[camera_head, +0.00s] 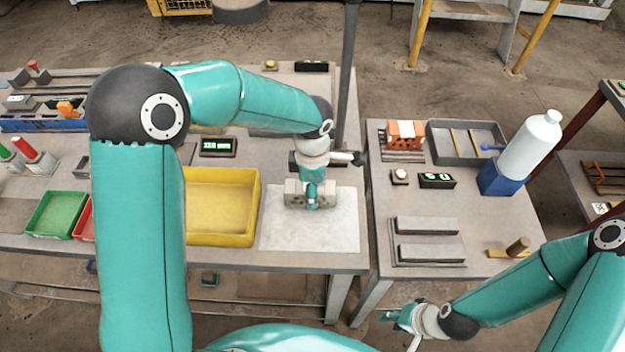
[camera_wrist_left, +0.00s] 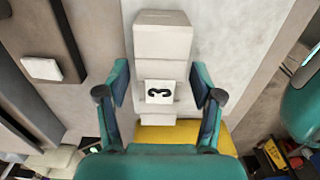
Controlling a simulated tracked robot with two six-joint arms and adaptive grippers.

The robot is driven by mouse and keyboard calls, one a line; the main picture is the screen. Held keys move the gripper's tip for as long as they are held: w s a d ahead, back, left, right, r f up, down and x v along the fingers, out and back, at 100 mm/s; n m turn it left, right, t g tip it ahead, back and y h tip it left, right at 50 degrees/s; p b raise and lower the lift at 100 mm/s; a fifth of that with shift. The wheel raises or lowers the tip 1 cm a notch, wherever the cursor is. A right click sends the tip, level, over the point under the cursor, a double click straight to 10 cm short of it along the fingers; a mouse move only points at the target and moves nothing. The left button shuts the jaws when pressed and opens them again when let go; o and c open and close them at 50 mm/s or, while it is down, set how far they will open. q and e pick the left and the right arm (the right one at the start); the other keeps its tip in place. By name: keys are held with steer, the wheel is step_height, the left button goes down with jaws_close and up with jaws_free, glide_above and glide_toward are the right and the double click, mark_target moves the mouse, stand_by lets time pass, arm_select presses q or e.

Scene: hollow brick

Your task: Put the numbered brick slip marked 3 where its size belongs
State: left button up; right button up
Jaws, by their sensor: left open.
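The pale block marked 3 (camera_wrist_left: 160,40) shows in the left wrist view, its black 3 on a small white square facing the camera. In the head view a pale grey block (camera_head: 292,194) with dark hollows stands on the white mat (camera_head: 310,235), partly hidden by my left gripper (camera_head: 312,205). In the wrist view my left gripper (camera_wrist_left: 160,98) is open, with its fingers on either side of the marked block and gaps showing. My right gripper (camera_head: 396,318) is low, in front of the right table and away from the block; its finger opening is unclear.
A yellow bin (camera_head: 250,212) stands left of the mat, and green (camera_head: 52,214) and red bins farther left. The right table bears two long grey bars (camera_head: 428,225), a grey tray (camera_head: 438,148), a white bottle (camera_head: 535,143) and a wooden-handled tool (camera_head: 517,247). A dark post (camera_head: 347,75) rises behind the mat.

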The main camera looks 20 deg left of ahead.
arm_select(q)
step_height(320, 180, up, 12)
steer(key=b, duration=0.1)
stand_by(0.4)
stand_by(0.4)
